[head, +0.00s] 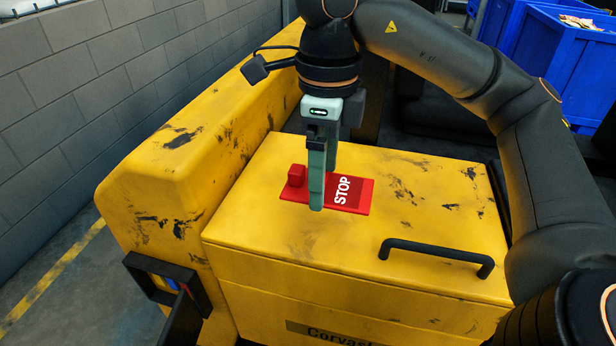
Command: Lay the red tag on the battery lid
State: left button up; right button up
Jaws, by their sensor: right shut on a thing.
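The red tag (352,194) is a flat red plate with white STOP lettering and a small red block at its left end. It appears flat over the middle of the yellow battery lid (270,235). I cannot tell whether it touches the lid or is just above it. My right gripper (317,205) points down from above and is shut on the red tag. Its fingers hide part of the tag between the block and the lettering. My left gripper is not in view.
A black handle (436,256) stands on the lid's front right. A raised yellow body (165,185) borders the lid on the left. Blue crates (565,55) stand at the back right. A grey block wall (90,90) is at the left.

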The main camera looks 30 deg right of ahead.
jog(key=shift+w+d, duration=0.1)
jog(key=shift+w, duration=0.15)
jog(key=w+d+f, duration=0.1)
jog(key=w+f, duration=0.2)
jog(key=w, duration=0.1)
jog(key=w+d+f, duration=0.2)
jog(key=w+f, duration=0.1)
jog(key=w, duration=0.1)
jog(key=w+d+f+p, duration=0.1)
jog(key=w+d+f, duration=0.1)
jog(key=w+f, duration=0.1)
jog(key=shift+w, duration=0.45)
jog(key=f, duration=0.3)
jog(key=shift+w+d+f, duration=0.15)
jog(key=shift+w+d, duration=0.1)
jog(key=shift+w, duration=0.1)
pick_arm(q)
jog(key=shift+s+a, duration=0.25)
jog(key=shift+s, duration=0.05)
pick_arm(e)
jog(key=shift+f, duration=0.35)
jog(key=shift+f, duration=0.1)
jog(key=o, duration=1.1)
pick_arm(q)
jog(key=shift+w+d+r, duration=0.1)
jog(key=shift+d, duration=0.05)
